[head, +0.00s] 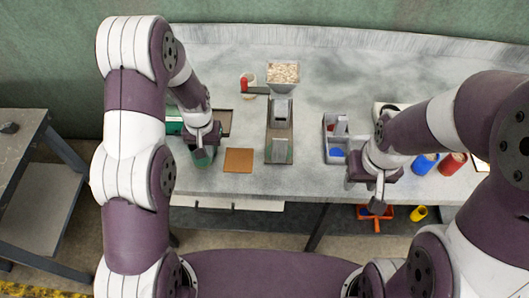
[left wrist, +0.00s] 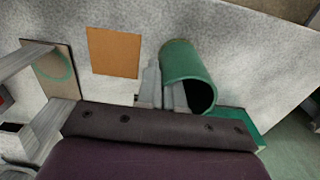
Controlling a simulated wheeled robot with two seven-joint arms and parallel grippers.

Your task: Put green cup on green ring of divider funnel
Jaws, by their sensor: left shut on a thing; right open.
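The green cup (left wrist: 186,62) is at my left gripper (left wrist: 163,92), which is shut on it; its dark open end faces the bottom right of the left wrist view. In the head view my left gripper (head: 203,153) and the green cup (head: 199,160) are at the table's front left, left of the brown square. The divider funnel (head: 281,108) stands at the middle of the table. The green ring (left wrist: 69,67) lies on its base plate, left of the cup in the left wrist view and apart from it. My right gripper (head: 377,206) is open and empty in front of the table edge.
A brown square (head: 238,160) lies between the cup and the divider. A grain-filled hopper (head: 283,74) tops the divider, with a red cup (head: 247,82) beside it. A grey bin (head: 329,148) and blue (head: 424,163) and red (head: 453,163) cups stand to the right.

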